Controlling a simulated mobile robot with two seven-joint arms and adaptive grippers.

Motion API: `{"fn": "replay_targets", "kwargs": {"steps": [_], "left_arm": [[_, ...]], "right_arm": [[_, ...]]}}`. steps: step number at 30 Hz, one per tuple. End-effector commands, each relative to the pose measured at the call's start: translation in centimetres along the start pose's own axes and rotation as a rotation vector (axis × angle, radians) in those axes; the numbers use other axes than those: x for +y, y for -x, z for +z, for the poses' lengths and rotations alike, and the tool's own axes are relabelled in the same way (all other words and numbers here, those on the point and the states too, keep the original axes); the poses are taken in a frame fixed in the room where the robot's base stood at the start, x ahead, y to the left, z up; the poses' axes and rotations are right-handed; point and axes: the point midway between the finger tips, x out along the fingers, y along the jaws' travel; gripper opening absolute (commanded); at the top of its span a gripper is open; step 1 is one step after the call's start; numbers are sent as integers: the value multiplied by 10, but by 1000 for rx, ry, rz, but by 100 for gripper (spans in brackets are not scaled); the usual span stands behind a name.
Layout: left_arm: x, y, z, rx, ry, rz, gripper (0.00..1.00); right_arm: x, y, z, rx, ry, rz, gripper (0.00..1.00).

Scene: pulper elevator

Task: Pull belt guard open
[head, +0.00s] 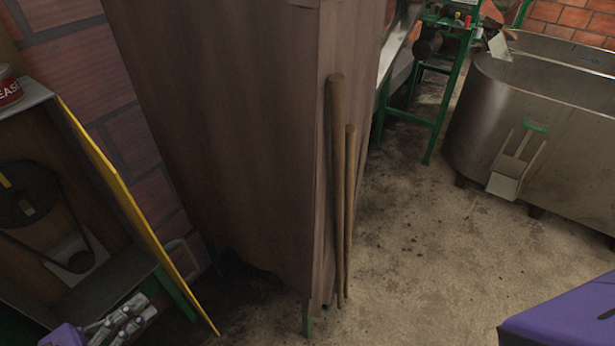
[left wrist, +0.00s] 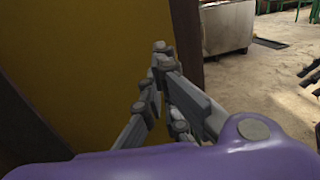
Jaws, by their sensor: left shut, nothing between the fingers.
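The belt guard (head: 125,200) is a yellow panel at the left of the head view, seen nearly edge-on. It stands swung out from a dark box, whose inside shows a round pulley (head: 28,195) and a belt. In the left wrist view the yellow guard (left wrist: 85,75) fills the left half behind the fingers. My left gripper (head: 137,308) is low beside the guard, on the box side, shut and empty. Its fingers also show in the left wrist view (left wrist: 160,52), in front of the yellow face; whether they touch it I cannot tell. My right gripper is out of view.
A tall brown cabinet-like body (head: 235,130) stands right of the guard, with two wooden poles (head: 338,190) leaning on it. A red-labelled can (head: 9,90) sits on the box top. A metal tank (head: 545,130) is at right. The concrete floor (head: 430,250) between is clear.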

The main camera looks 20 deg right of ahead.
Motion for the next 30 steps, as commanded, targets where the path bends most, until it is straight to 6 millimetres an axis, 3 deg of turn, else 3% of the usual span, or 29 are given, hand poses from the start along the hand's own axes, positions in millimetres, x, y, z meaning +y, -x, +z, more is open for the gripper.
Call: {"fn": "replay_targets", "kwargs": {"steps": [3,9,25,30], "left_arm": [[1,-26,4,-4,-3,-1,0],[1,-53,3,-2,-1,0,0],[0,-64,-1,0,2,3,0],[-4,-88,1,-5,3,71,0]], "right_arm": [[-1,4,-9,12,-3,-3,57],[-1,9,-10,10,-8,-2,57],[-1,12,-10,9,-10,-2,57],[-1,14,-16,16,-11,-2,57]]}}
